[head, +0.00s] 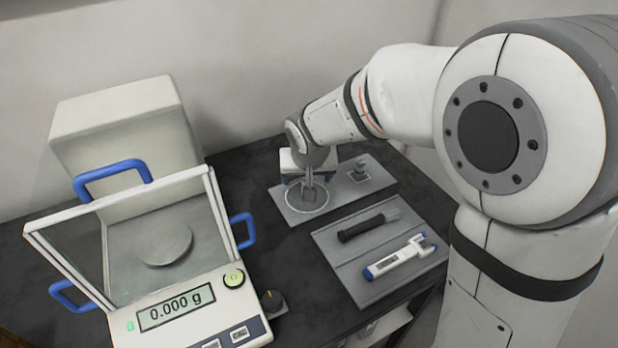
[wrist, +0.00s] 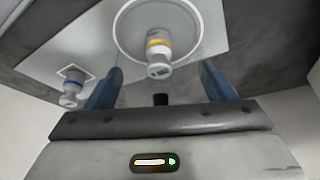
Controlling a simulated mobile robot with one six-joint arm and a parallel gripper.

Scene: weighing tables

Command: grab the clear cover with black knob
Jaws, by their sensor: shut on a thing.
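The clear cover is almost invisible. Its round pale rim (head: 290,203) shows on the grey board in the head view, and the rim circle (wrist: 121,28) shows in the wrist view. Its black knob (wrist: 160,99) lies between my blue fingers, near the palm. My gripper (head: 307,182) points down over the cover and is shut on it; the fingers (wrist: 160,80) are at either side. A small weight-like piece with a yellow band (wrist: 158,50) shows inside the rim circle. I cannot tell whether the rim touches the board.
Another small piece (head: 360,171) stands on the board (head: 346,192) to the right. A grey tray (head: 335,250) in front holds a dark tool (head: 368,228) and a white-blue pipette-like tool (head: 400,258). A balance (head: 195,312) reading 0.000 g, with blue handles, stands at left.

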